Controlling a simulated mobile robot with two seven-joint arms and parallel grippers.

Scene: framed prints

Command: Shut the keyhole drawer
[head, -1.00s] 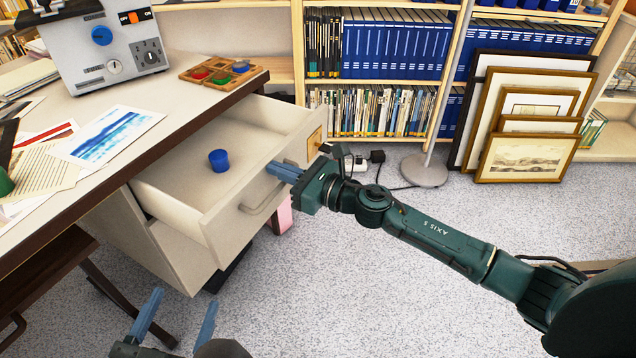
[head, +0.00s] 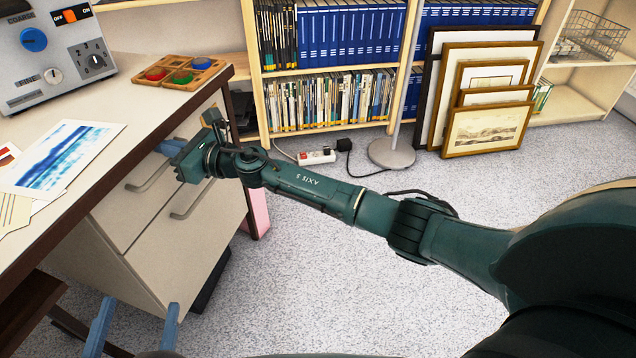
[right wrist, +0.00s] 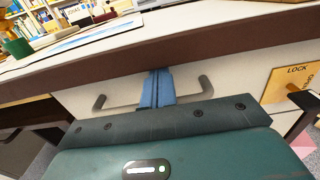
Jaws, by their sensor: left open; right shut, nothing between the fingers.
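The keyhole drawer (head: 108,212) is the upper drawer of the desk. Its front sits in under the desk top, and no inside shows. I cannot tell whether a thin gap is left. In the right wrist view its pale front (right wrist: 222,82) has a grey handle (right wrist: 206,86) and a yellow LOCK plate (right wrist: 288,84) at the right. My right gripper (head: 168,146) is shut and empty, its blue fingers (right wrist: 158,88) pointing at the drawer front by the handle; contact is unclear. My left gripper (head: 135,325) is open and empty, low in front of the desk.
A lower drawer (head: 190,240) is in line beneath. The desk top (head: 125,110) carries a grey instrument (head: 60,55), a wooden tray (head: 200,77) and papers. A lamp base (head: 391,153), power strip (head: 317,156) and framed prints (head: 488,130) stand behind.

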